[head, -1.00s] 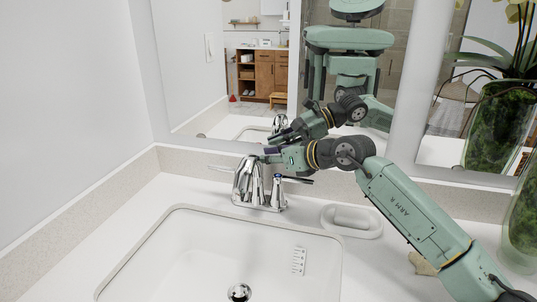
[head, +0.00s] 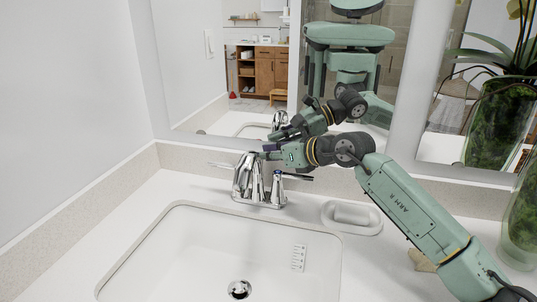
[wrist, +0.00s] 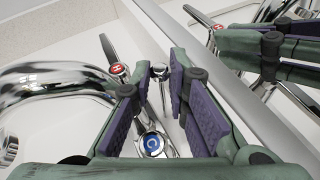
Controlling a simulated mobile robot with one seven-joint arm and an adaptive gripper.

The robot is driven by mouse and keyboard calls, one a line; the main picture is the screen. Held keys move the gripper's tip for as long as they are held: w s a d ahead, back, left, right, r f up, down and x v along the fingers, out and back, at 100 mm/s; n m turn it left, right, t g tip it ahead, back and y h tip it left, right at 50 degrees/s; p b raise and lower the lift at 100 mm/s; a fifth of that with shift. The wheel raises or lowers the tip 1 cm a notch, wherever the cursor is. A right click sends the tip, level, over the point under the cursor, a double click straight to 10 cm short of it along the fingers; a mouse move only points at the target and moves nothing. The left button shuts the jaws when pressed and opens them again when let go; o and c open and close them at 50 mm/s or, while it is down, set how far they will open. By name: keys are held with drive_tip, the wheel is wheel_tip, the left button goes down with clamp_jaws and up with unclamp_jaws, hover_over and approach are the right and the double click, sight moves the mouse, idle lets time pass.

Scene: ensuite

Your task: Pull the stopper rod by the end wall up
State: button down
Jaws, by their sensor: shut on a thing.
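The stopper rod (wrist: 160,73) is a thin chrome rod with a small round knob, seen in the wrist view behind the faucet between its two handles. My gripper (wrist: 158,92) has its purple-padded fingers on either side of the rod, shut on it. In the head view my gripper (head: 268,151) is just above and behind the chrome faucet (head: 258,180), and the rod is hidden there. The drain stopper (head: 239,290) shows at the bottom of the white sink basin (head: 190,245).
The red-marked H handle (wrist: 118,69) and blue-marked C handle (wrist: 151,143) stand close to my fingers. The mirror (head: 220,105) rises right behind the faucet. A soap dish (head: 352,217) and a plant vase (head: 522,220) are to the right.

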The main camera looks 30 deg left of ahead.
drive_tip(key=shift+r, duration=1.5)
drive_tip(key=c, duration=1.8)
unclamp_jaws()
drive_tip(key=shift+c, duration=0.2)
drive_tip(key=shift+d, duration=0.1)
drive_tip(key=v, duration=1.1)
drive_tip(key=shift+d+r, duration=0.2)
drive_tip(key=shift+d, duration=0.15)
drive_tip(key=shift+s+f, duration=0.1)
drive_tip(key=shift+s, duration=0.05)
